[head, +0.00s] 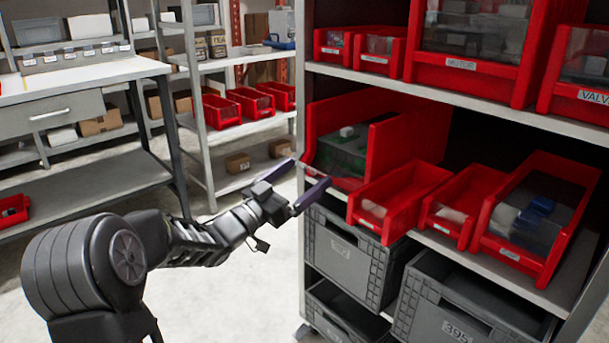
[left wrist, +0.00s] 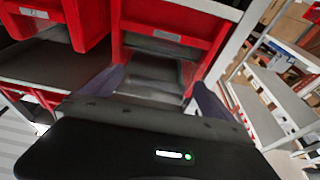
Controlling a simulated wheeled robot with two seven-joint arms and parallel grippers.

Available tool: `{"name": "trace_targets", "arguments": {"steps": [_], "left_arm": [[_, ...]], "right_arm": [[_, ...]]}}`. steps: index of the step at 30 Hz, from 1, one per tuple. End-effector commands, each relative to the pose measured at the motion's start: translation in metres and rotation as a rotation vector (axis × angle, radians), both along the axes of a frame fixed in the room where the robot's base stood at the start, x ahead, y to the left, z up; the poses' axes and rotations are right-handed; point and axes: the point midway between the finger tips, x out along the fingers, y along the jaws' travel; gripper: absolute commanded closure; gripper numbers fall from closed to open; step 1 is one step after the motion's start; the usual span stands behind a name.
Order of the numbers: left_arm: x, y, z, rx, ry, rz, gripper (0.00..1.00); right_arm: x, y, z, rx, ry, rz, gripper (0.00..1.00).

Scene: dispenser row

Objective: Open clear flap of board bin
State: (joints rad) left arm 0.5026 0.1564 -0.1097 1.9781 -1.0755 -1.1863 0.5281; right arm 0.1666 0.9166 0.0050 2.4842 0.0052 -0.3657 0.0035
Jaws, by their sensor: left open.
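The board bin (head: 382,150) is the large red bin at the left end of the middle shelf. Green contents show through its clear flap (head: 340,158), which looks down. My left gripper (head: 311,172) is open and empty, just in front of the bin's lower front edge. In the left wrist view, which looks turned over, a labelled red front (left wrist: 165,42) lies above a greyish see-through panel, apparently the flap (left wrist: 152,74), between my open fingers (left wrist: 158,80). I cannot tell whether a finger touches the bin. My right gripper is not in view.
Open red bins (head: 400,195) stand close to the right on the same shelf. More flap bins (head: 467,75) fill the shelf above. Grey crates (head: 345,255) stand below. Free floor lies left of the rack, before a workbench (head: 80,75) and another shelf unit (head: 235,125).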

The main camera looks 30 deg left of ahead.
Motion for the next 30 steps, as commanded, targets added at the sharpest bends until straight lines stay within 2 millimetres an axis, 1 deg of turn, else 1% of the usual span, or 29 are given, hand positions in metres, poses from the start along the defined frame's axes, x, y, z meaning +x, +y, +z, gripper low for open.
{"name": "trace_targets", "arguments": {"steps": [9,13,16,23,27,29,30], "left_arm": [[-0.045,0.014,-0.012,-0.001,0.001,0.001,0.00],[-0.059,0.018,-0.018,0.000,0.002,0.000,0.00],[-0.064,0.018,-0.019,-0.001,0.001,-0.002,0.00],[-0.064,0.018,-0.020,0.000,0.001,-0.002,0.00],[-0.065,0.020,-0.016,-0.001,0.002,0.001,0.11],[-0.066,0.022,-0.008,0.001,0.002,0.006,0.16],[-0.067,0.025,-0.001,0.003,0.000,0.011,0.19]], "right_arm": [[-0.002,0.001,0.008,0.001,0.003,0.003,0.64],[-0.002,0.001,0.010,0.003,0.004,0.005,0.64],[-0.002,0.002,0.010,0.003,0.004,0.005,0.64],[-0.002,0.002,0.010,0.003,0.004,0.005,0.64],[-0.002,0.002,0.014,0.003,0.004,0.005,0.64],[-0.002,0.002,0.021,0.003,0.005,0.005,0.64],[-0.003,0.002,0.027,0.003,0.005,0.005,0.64]]}}
